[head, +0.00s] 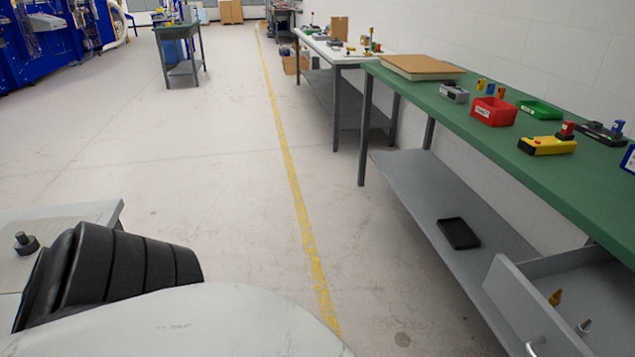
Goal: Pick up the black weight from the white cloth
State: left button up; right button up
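A small dark knobbed object (26,243) stands on a pale flat surface (75,217) at the left edge of the head view. It looks like a weight, but I cannot tell for certain that it is the black weight. I cannot make out a white cloth. A black ribbed part and a pale rounded part, which look like my own body, fill the lower left and hide some of the pale surface. Neither of my grippers is in view.
A green workbench (500,132) along the right wall holds a red bin (493,111), a green tray (540,109) and a yellow device (547,145). Its drawer (525,305) stands open. A black tray (458,233) lies on its lower shelf. The floor (190,190) ahead is clear.

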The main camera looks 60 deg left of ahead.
aim_at(25, 245)
jog(key=u, duration=3.65)
